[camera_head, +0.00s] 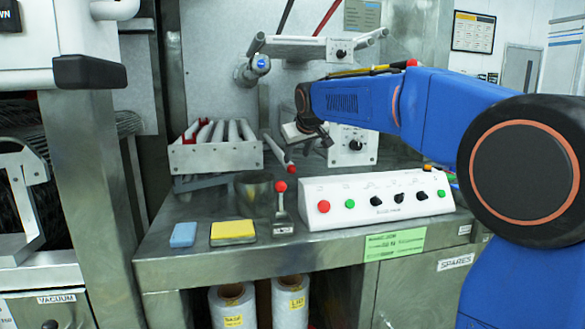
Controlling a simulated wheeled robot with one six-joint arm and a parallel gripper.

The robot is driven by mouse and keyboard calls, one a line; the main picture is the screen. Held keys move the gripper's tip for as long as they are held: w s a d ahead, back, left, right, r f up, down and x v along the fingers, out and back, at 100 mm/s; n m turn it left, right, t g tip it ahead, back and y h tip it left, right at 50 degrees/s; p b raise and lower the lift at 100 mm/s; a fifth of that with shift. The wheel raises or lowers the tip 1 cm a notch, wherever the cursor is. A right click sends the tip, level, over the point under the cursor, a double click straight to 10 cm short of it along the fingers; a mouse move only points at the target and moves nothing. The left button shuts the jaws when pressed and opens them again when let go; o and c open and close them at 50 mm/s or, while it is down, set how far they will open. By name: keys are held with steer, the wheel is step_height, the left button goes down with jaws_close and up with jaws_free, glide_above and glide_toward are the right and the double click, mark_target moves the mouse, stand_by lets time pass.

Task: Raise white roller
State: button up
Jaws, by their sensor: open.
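A pale, whitish roller bar (295,46) lies level at the top of the machine at the back of the bench. A metal box (216,157) at the left holds several pale grey-white rollers (218,131) side by side, with red parts at its left end. I cannot tell which of these is the white roller. My gripper (303,132) is at the end of the blue arm, open, below the upper bar and right of the box. It is small, and its fingers are partly hidden. No held object shows.
A white control panel (372,199) with buttons and knobs stands at the bench front. A red-knobbed lever (282,212), a yellow sponge (233,231), a blue block (184,235) and a dark cup (253,189) stand left of it. A white knob box (353,147) is beside my gripper.

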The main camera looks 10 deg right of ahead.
mark_target(292, 167)
steer(key=x, duration=0.9)
jaws_close()
